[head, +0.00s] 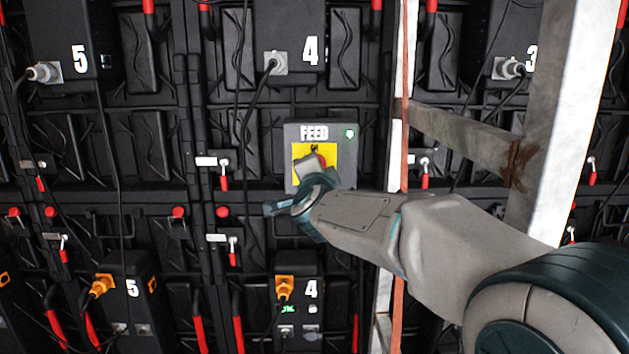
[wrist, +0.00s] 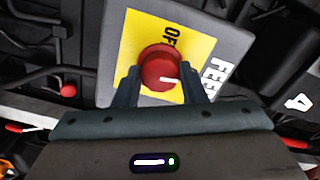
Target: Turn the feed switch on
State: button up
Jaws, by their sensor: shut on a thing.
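The feed switch box (head: 293,133) is a grey box labelled FEED with a yellow plate (head: 300,150) and a lit green lamp (head: 349,132). Its round red knob (wrist: 160,62) shows in the wrist view, with a short white mark pointing right, toward the FEED lettering. The word OFF on the plate (wrist: 196,50) is above the knob in that view. My gripper (wrist: 160,80) is shut on the knob, one finger on each side. In the head view, my gripper (head: 311,180) hides most of the knob and the plate's lower part.
A pale metal upright (head: 552,130) and a rusty crossbar (head: 460,140) stand to the right, close to my arm. Black panels with cables and red-handled latches (head: 224,178) surround the box. A numbered 4 unit (head: 311,262) sits below.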

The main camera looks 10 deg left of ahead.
jog(key=shift+m+b, duration=0.35)
jog(key=shift+m, duration=0.65)
jog(key=o, duration=1)
jog(key=v, duration=1.3)
jog(key=shift+s, duration=0.4)
jog(key=shift+d, duration=0.1)
